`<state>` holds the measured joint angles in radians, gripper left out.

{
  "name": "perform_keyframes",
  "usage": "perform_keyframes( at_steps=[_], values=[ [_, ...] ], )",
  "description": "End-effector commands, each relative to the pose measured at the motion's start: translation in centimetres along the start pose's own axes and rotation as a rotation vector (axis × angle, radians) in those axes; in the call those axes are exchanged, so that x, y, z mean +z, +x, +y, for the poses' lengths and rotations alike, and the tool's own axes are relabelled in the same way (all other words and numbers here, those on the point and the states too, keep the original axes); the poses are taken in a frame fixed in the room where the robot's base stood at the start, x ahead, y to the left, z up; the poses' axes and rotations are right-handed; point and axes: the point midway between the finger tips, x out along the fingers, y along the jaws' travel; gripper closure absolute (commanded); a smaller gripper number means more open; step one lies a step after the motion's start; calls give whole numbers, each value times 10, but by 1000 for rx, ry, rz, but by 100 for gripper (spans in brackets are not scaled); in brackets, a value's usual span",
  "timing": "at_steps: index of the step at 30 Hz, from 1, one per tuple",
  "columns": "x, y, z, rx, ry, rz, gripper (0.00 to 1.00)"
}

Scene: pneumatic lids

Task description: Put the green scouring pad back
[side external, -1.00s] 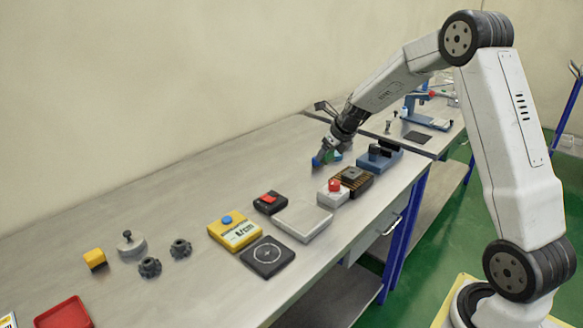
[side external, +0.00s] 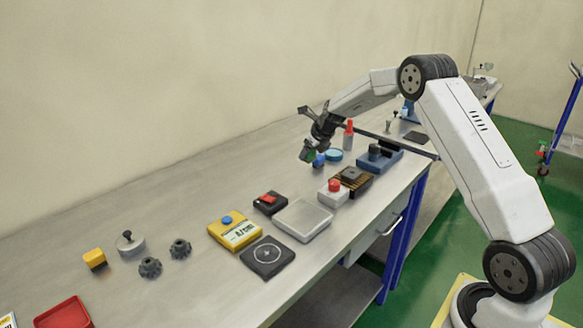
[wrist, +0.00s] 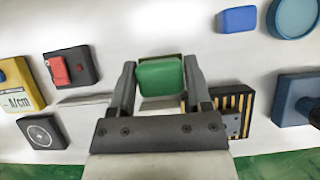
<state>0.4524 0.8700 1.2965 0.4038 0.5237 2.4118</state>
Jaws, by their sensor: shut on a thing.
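The green scouring pad (wrist: 160,77) is between the two fingers of my gripper (wrist: 160,90) in the wrist view. My gripper (side external: 308,153) is shut on it and holds it above the bench in the side view, where the pad (side external: 306,155) shows as a small dark green patch. A blue block (side external: 319,160) is on the bench just right of the gripper, and it also shows at the upper right in the wrist view (wrist: 237,19). The fingers hide part of the bench below the pad.
A round blue dish (side external: 333,155) and a red-topped bottle (side external: 348,135) stand right of the gripper. A blue fixture (side external: 378,159), a black-and-gold block (side external: 352,181) and a red-button box (side external: 333,192) are nearer the front.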

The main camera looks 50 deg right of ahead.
Motion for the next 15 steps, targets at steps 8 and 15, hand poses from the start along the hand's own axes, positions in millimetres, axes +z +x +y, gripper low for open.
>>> perform_keyframes(
  at_steps=[8, 15],
  values=[
    [4, 36, -6, 1, 1, 2, 92],
    [8, 59, -11, 1, 0, 2, 92]
  ],
)
